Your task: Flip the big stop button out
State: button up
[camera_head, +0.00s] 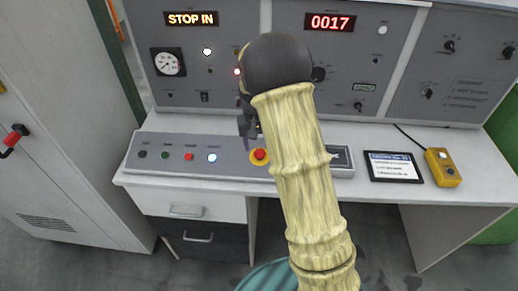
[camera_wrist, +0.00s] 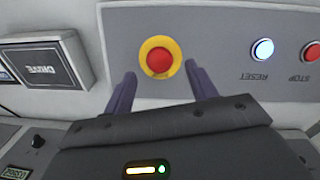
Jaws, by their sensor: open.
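The big stop button (camera_head: 260,155) is a red mushroom head on a yellow round base, on the sloped grey desk panel. It also shows in the wrist view (camera_wrist: 159,61), ahead of my gripper. My gripper (camera_wrist: 160,85) is open and empty, with its two purple fingers on either side of the button's lower edge in that view. I cannot tell how far the fingertips are from the panel. In the head view my gripper (camera_head: 247,128) is partly hidden by my arm, just above and behind the button. The display (camera_head: 191,19) reads STOP IN.
A lit blue-white RESET button (camera_wrist: 262,50) and a red STOP button (camera_wrist: 311,52) share the panel. A DRIVE plate (camera_wrist: 43,67) lies on the other side. A tablet (camera_head: 395,167) and a yellow control box (camera_head: 442,167) lie on the desk at right.

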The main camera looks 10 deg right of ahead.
aim_at(259, 152)
jog(key=shift+d+f, duration=0.15)
jog(key=shift+f, duration=1.7)
jog(key=shift+c, duration=0.3)
grip_shut()
jog(key=shift+s+r+p, duration=0.1)
jog(key=shift+r+p, duration=0.5)
jog(key=shift+f, duration=0.1)
jog(key=shift+o, duration=0.3)
grip_release()
